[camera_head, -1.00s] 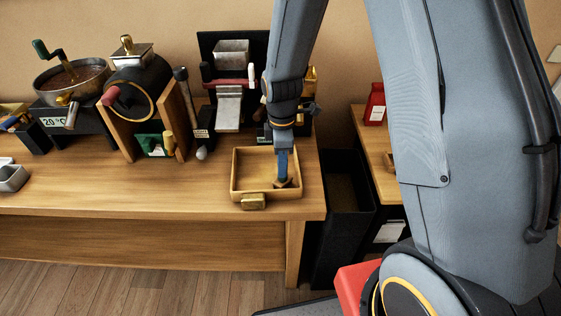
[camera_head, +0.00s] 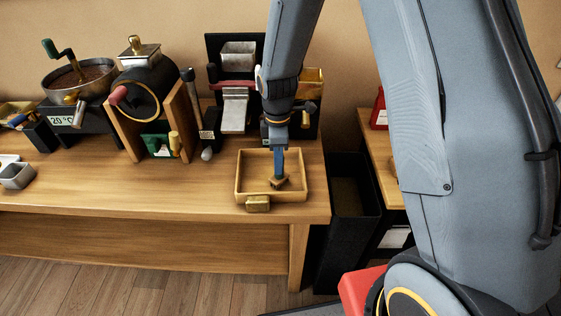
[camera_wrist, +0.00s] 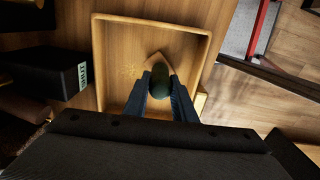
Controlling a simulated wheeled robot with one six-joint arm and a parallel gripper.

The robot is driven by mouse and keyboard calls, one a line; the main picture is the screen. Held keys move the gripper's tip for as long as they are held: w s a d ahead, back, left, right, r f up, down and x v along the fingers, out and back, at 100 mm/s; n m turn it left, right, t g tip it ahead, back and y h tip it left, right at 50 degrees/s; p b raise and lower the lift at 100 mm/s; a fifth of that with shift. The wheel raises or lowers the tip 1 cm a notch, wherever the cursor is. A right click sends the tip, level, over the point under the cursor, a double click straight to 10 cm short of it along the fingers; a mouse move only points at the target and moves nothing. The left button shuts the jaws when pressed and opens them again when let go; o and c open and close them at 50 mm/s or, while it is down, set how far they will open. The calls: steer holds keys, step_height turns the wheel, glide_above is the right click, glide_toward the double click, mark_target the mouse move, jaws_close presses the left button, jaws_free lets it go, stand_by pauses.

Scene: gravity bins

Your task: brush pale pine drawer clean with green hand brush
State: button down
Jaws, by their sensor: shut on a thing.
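The pale pine drawer (camera_head: 239,178) is a shallow open tray on the bench's right end, with a brass pull (camera_head: 258,204) at its front. It also shows in the wrist view (camera_wrist: 102,60). My gripper (camera_head: 279,174) points down into the drawer, its blue fingers shut on the green hand brush (camera_wrist: 159,76). The brush's rounded dark green handle sits between the fingertips, and its tan head (camera_head: 280,183) is low inside the drawer. Whether the bristles touch the floor is unclear. A small patch of yellowish specks (camera_wrist: 129,70) lies on the drawer floor left of the brush.
A drum machine (camera_head: 142,90), a bowl with dark contents (camera_head: 80,83) and a black stand with a metal chute (camera_head: 235,112) stand behind and left. A tall dark bin (camera_head: 347,225) stands against the bench's right end.

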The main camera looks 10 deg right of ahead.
steer(key=shift+w+a+f+b, duration=0.1)
steer(key=shift+w+a+b, duration=0.3)
steer(key=shift+w+a, duration=0.8)
steer(key=shift+w+d, duration=0.1)
steer(key=shift+d, duration=0.05)
steer(key=shift+r+p, duration=0.6)
steer(key=shift+r, duration=0.25)
steer(key=shift+r+p, duration=1.45)
steer(key=shift+r, duration=1.05)
